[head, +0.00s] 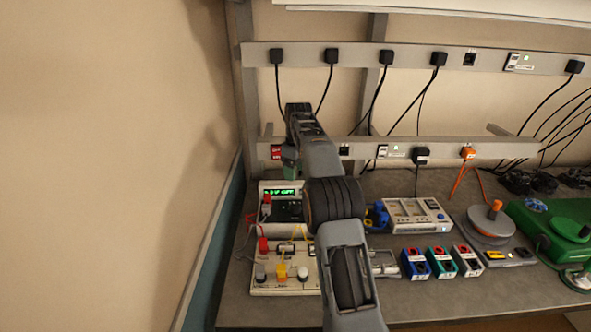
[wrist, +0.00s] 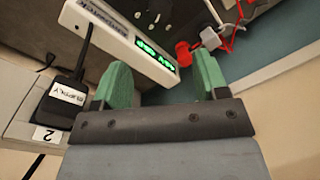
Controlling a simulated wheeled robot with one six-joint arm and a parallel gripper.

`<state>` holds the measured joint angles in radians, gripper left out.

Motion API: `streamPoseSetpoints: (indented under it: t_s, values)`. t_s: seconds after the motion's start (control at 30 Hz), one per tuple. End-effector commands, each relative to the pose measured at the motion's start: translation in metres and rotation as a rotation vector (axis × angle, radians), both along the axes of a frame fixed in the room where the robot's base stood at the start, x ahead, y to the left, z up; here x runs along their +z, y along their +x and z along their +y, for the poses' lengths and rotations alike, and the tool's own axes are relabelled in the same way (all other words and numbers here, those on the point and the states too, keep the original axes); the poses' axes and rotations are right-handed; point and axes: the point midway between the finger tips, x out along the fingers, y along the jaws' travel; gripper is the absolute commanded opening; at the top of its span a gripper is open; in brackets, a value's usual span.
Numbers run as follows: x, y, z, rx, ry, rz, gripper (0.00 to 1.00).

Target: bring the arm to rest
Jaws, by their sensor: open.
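My arm reaches up from the bottom of the head view over the bench, and my gripper (head: 291,165) is at its far end, above the back left of the bench. In the wrist view my gripper (wrist: 158,80) shows two green fingers set wide apart with nothing between them that they hold. A pale power supply (wrist: 135,45) with a green lit display lies beyond the fingers, and it also shows in the head view (head: 268,190). The arm hides part of the bench middle.
Socket rails (head: 420,58) with hanging black cables run behind. The wall is close on the left.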

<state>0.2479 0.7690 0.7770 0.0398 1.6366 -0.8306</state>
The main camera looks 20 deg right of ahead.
Motion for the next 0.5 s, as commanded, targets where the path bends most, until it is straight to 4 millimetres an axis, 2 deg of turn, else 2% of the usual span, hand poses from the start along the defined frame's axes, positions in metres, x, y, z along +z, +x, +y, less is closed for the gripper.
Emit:
streamPoseSetpoints:
  t_s: [0.23, 0.33, 0.37, 0.4, 0.5]
  values:
    - [0.000, 0.000, 0.000, -0.009, 0.000, 0.000, 0.67]
    - [-0.001, 0.005, -0.001, -0.075, -0.010, -0.027, 0.67]
    - [-0.005, 0.008, -0.002, -0.110, -0.013, -0.036, 0.67]
    - [-0.020, 0.008, -0.002, -0.161, -0.014, -0.026, 0.67]
    - [-0.047, -0.001, -0.001, -0.273, -0.018, -0.003, 0.67]
